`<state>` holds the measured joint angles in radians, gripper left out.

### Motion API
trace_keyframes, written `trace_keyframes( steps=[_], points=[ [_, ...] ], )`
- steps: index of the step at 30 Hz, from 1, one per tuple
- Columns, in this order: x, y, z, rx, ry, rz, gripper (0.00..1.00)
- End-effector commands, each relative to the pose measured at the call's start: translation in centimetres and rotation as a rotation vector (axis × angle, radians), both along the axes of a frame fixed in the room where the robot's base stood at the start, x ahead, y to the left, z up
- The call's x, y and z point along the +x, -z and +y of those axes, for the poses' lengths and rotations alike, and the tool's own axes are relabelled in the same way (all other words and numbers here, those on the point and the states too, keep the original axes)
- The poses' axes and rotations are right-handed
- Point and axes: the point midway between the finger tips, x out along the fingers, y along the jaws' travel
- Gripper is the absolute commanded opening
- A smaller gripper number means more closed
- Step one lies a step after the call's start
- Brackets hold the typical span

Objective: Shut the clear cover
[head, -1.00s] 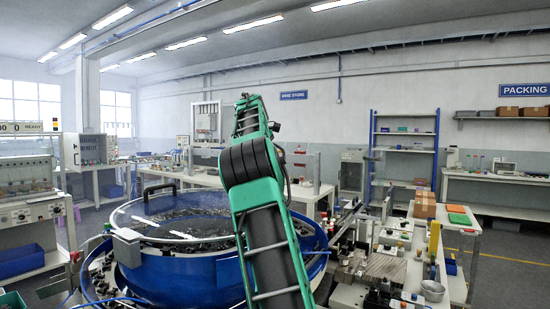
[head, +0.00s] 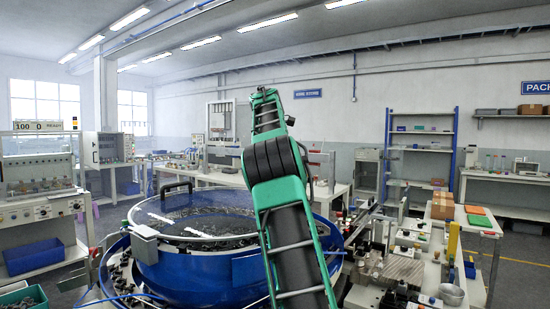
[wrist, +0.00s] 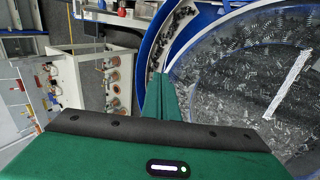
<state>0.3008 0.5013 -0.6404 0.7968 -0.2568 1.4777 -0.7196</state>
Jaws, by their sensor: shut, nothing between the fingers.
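The clear cover (head: 200,228) is a round see-through lid with a pale rim and white strips. In the head view it appears to lie nearly flat across the blue bowl (head: 190,272), with a dark handle (head: 175,187) at its far edge. I cannot tell whether its rim fully touches the bowl. The cover also shows in the wrist view (wrist: 235,75), with many small dark parts beneath it. My gripper (wrist: 162,80) shows in the wrist view as green fingers, shut and empty, over the bowl's blue rim. In the head view my arm hides part of the bowl's right side.
A grey bracket (head: 145,232) sits at the bowl's near left rim. A workbench (head: 420,270) with fixtures and a small metal bowl (head: 452,294) stands at the right. A test bench (head: 38,205) stands at the left, with open floor beside it.

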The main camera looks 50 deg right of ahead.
Motion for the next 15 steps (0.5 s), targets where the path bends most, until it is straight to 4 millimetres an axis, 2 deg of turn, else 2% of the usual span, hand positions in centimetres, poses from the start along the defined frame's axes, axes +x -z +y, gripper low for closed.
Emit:
trace_keyframes(
  steps=[3,7,15],
  points=[
    [-0.2,-2.3,1.1,-0.002,-0.001,-0.004,0.0],
    [-0.4,-4.3,2.2,-0.002,0.0,-0.003,0.0],
    [-0.5,-6.2,3.3,0.0,0.001,0.0,0.0]
  ],
)
